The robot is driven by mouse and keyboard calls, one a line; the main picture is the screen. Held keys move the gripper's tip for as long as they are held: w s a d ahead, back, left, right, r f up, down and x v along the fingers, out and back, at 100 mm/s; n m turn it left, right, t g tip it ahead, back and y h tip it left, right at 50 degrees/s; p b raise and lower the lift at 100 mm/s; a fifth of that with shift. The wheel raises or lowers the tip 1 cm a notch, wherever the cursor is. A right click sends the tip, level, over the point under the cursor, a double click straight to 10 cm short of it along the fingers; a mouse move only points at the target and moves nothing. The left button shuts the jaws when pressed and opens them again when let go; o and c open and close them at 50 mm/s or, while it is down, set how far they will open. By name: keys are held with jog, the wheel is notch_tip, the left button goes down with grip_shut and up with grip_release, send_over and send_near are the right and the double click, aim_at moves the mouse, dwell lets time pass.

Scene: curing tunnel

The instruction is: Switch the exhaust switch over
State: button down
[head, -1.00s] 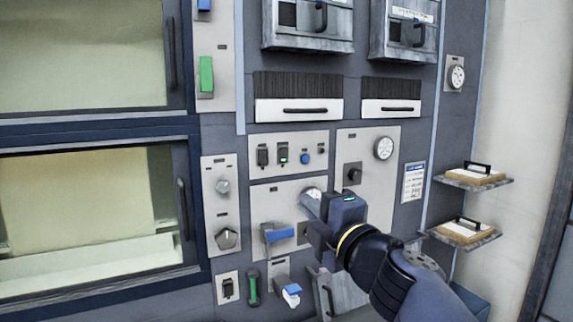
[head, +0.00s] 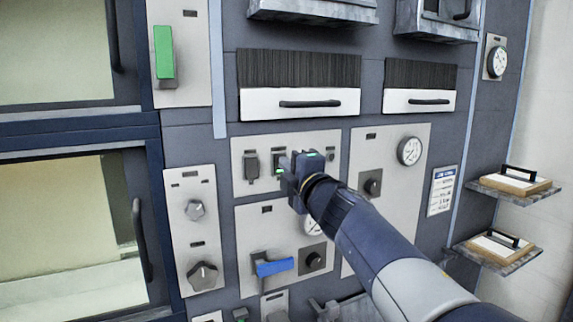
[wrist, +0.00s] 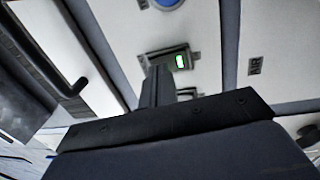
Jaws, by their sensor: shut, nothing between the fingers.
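A small panel (head: 240,183) holds a row of controls. A dark switch with a lit green lamp (head: 279,172) is second from the left. Its label is too small to read, so I cannot tell by name which one is the exhaust switch. My gripper (head: 287,163) is shut and empty, its tips in front of the panel right by the lit switch and partly covering it. In the wrist view the lit switch (wrist: 168,59) shows just beyond the dark fingers (wrist: 157,86). I cannot tell whether they touch it.
Another dark switch (head: 251,164) sits just left. Below are a blue-handled lever (head: 274,267) and a dark knob (head: 314,260). A round gauge (head: 409,151) is to the right. White drawers with handles (head: 300,104) are above. Shelves with boards (head: 510,182) stick out at the right.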

jog(key=shift+w+a, duration=0.1)
jog(key=shift+w, duration=0.15)
jog(key=shift+a+r+p, duration=0.1)
jog(key=shift+r+p, duration=0.5)
jog(key=shift+r, duration=0.2)
